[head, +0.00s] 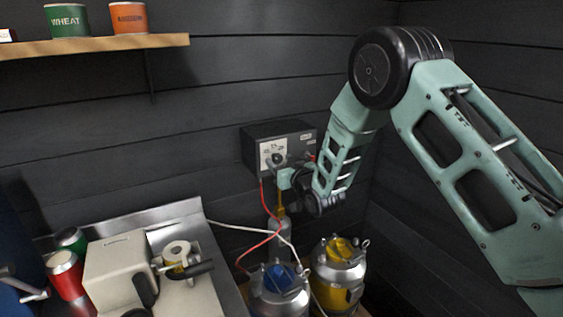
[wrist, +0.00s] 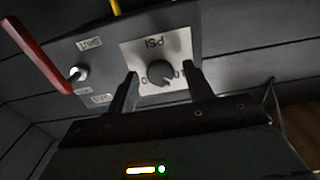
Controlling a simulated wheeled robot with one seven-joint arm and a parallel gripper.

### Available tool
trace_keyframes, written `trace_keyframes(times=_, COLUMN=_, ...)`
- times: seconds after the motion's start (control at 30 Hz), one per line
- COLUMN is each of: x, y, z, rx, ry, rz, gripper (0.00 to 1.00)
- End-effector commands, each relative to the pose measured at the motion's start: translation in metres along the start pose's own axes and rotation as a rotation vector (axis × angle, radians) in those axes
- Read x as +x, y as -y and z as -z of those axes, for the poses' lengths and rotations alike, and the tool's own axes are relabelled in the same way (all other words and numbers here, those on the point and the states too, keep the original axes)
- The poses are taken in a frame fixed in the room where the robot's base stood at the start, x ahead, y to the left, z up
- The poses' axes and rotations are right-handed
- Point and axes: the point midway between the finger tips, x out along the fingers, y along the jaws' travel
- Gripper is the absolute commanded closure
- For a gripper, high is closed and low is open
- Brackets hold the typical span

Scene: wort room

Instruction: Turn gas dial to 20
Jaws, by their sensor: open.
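The gas dial (wrist: 160,73) is a dark round knob on a white plate marked PSI, on a grey box (head: 262,146) fixed to the dark wall. In the head view the dial (head: 279,158) is small, and its setting cannot be read. In the wrist view the plate is upside down and the numbers are partly hidden. My gripper (wrist: 162,85) is open, with one finger on each side of the dial and a visible gap to it. In the head view my gripper (head: 286,177) is just below and right of the dial.
A red lever (wrist: 40,55) sits on the same box beside the dial. Red and white hoses hang below near a blue-topped keg (head: 280,290) and a yellow-topped keg (head: 338,270). A steel counter (head: 170,216) stands at left, under a wooden shelf (head: 90,46) with cans.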

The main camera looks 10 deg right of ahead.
Motion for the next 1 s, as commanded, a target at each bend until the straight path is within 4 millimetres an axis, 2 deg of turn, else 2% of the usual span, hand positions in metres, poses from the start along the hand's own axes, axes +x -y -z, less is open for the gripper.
trace_keyframes(times=0.07, x=-0.0001, y=0.0000, z=0.0001, rx=0.000, ry=0.000, rz=0.000, gripper=0.49)
trace_keyframes(times=0.23, x=-0.0002, y=0.0001, z=0.0003, rx=0.000, ry=-0.001, rz=0.000, gripper=0.92)
trace_keyframes(times=0.67, x=-0.0002, y=-0.0004, z=-0.0016, rx=0.068, ry=-0.004, rz=0.000, gripper=0.92)
trace_keyframes(times=1.0, x=-0.0005, y=-0.0012, z=-0.0045, rx=0.328, ry=-0.006, rz=-0.001, gripper=0.92)
